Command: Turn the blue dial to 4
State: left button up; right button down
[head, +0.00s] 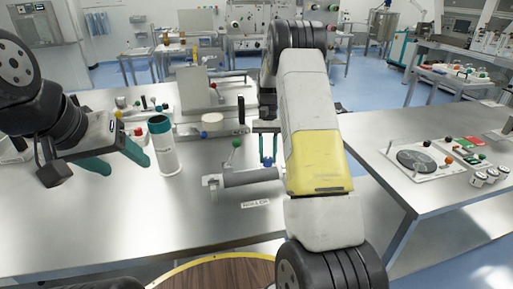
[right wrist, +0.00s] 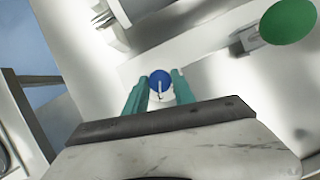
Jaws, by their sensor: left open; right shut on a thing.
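The blue dial (right wrist: 160,78) shows in the right wrist view as a round blue cap with a pale pointer line, on a pale base. My right gripper (right wrist: 160,92) has its teal fingers on either side of the dial and is shut on it. In the head view my right gripper (head: 267,160) reaches down at the back edge of the roller unit, and its fingers largely hide the dial there. The scale numbers are too small to read. My left gripper (head: 117,160) is open and empty over the left part of the bench, beside a white bottle.
A green ball knob (right wrist: 289,21) on a lever stands close to the right gripper; it also shows in the head view (head: 236,143). A grey roller (head: 250,177) lies in front. The white bottle (head: 163,150) is near my left gripper. The bench front (head: 120,220) is clear.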

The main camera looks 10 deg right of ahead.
jog(key=m+y, duration=0.1)
jog(key=m, duration=0.2)
jog(key=m+t+y, duration=0.1)
jog(key=m, duration=0.2)
jog(key=shift+d+r+m, duration=0.1)
jog(key=shift+d+m, duration=0.05)
jog(key=shift+m, duration=0.15)
jog(key=m+t, duration=0.1)
jog(key=m, duration=0.2)
jog(key=m+t+y, duration=0.1)
jog(key=m, duration=0.2)
jog(key=shift+s+d+t, duration=0.1)
jog(key=shift+s+t, duration=0.1)
jog(key=shift+t, duration=0.1)
jog(key=shift+m, duration=0.4)
jog(key=c, duration=1.1)
grip_release()
jog(key=shift+o, duration=0.2)
jog(key=v, duration=0.7)
jog(key=shift+d+r+y, duration=0.25)
jog(key=shift+y, duration=0.05)
